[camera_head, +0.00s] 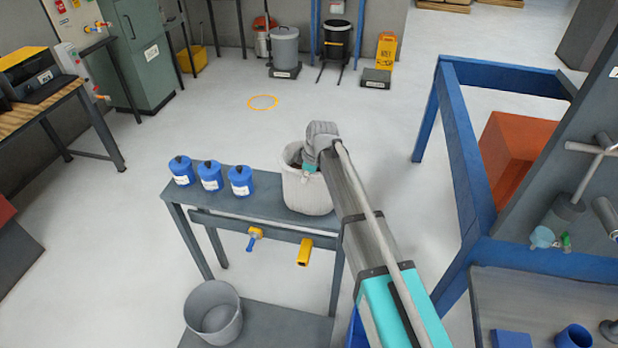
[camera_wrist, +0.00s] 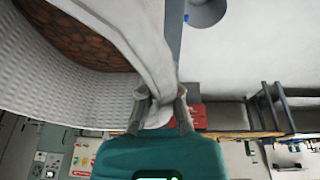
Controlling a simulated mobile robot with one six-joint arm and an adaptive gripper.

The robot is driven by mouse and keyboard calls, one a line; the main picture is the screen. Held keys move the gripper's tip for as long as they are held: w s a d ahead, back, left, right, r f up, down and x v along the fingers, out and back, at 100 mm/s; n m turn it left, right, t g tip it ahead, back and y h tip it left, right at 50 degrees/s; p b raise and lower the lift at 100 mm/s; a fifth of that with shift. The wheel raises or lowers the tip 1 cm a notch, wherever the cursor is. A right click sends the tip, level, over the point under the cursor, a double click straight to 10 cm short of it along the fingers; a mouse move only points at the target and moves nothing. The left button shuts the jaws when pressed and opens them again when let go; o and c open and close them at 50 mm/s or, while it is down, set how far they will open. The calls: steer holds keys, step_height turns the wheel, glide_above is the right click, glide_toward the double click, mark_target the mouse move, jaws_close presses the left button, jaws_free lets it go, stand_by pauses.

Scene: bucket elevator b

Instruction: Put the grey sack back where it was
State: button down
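The pale grey sack (camera_head: 306,192) stands upright at the right end of the narrow grey bench (camera_head: 262,197); I cannot tell whether its base touches the top. Its mouth is open, and the wrist view shows the woven sack wall (camera_wrist: 60,85) with brown contents (camera_wrist: 75,40) inside. My gripper (camera_head: 311,166) is at the sack's rim, on the right side of its mouth, partly hidden by my arm. In the wrist view the fingers of my gripper (camera_wrist: 162,105) close on a fold of the rim.
Several blue canisters (camera_head: 210,176) stand left of the sack on the bench. A grey bucket (camera_head: 213,312) sits on the lower shelf. A yellow ring (camera_head: 263,102) marks clear floor behind the bench. A blue frame (camera_head: 462,150) stands at the right.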

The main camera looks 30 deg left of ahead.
stand_by(0.3)
steer(key=c, duration=0.8)
jaws_free()
steer(key=shift+r, duration=0.15)
steer(key=p+v, duration=1.1)
steer(key=shift+r+p, duration=0.3)
steer(key=shift+r, duration=0.1)
steer(key=shift+d, duration=0.15)
steer(key=shift+s, duration=0.15)
